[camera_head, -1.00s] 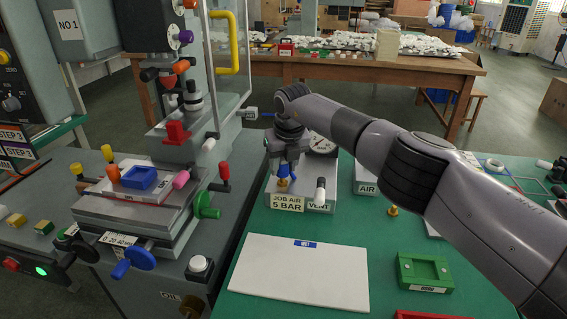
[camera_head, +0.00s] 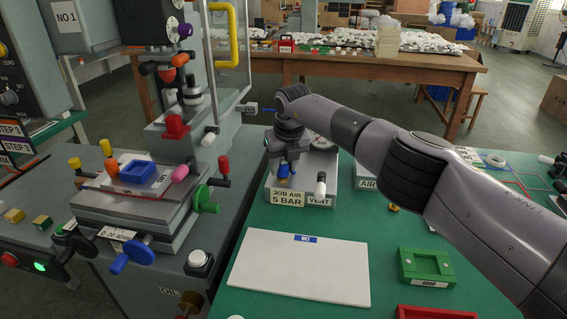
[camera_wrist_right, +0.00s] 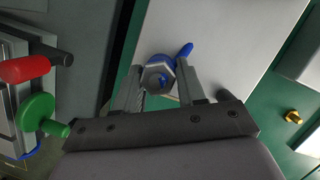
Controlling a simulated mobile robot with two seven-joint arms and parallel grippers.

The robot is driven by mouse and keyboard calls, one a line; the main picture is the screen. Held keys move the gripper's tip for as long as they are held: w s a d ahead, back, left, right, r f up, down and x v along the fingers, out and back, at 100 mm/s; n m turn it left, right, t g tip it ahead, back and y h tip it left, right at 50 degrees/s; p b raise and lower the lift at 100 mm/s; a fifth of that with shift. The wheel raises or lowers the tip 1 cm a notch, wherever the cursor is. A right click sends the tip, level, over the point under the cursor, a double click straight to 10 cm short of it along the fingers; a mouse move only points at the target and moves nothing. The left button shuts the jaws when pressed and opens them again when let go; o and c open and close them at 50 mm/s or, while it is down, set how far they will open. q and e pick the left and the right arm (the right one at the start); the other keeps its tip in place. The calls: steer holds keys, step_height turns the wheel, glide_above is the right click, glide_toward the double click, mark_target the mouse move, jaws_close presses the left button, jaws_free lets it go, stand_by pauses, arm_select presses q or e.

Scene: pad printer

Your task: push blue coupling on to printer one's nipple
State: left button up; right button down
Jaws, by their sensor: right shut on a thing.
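My right gripper (camera_head: 286,162) is shut on the blue coupling (camera_head: 284,170), over the front part of the grey JOB AIR 5 BAR box (camera_head: 332,170). In the right wrist view the blue coupling (camera_wrist_right: 186,50), with a grey hex end (camera_wrist_right: 157,76), sits between the two fingers (camera_wrist_right: 158,92). A little brass shows just below the coupling in the head view; whether they touch I cannot tell. Printer one (camera_head: 172,126), marked NO 1, stands to the left. A small blue stub (camera_head: 268,111) beside a tag shows at its right side; I cannot tell whether this is the nipple. My left gripper is not in view.
A white lever (camera_head: 320,186) marked VENT stands on the box, right of my gripper. A white board (camera_head: 300,268) lies in front. A green tray (camera_head: 427,265) and a red tray (camera_head: 436,312) are at right. Printer one's green knob (camera_head: 204,199) sticks out towards the box.

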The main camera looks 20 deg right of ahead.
steer(key=shift+s+f+b, duration=0.1)
steer(key=shift+f+b, duration=0.2)
steer(key=shift+f, duration=0.15)
steer(key=c, duration=0.6)
jaws_free()
steer(key=shift+f, duration=0.1)
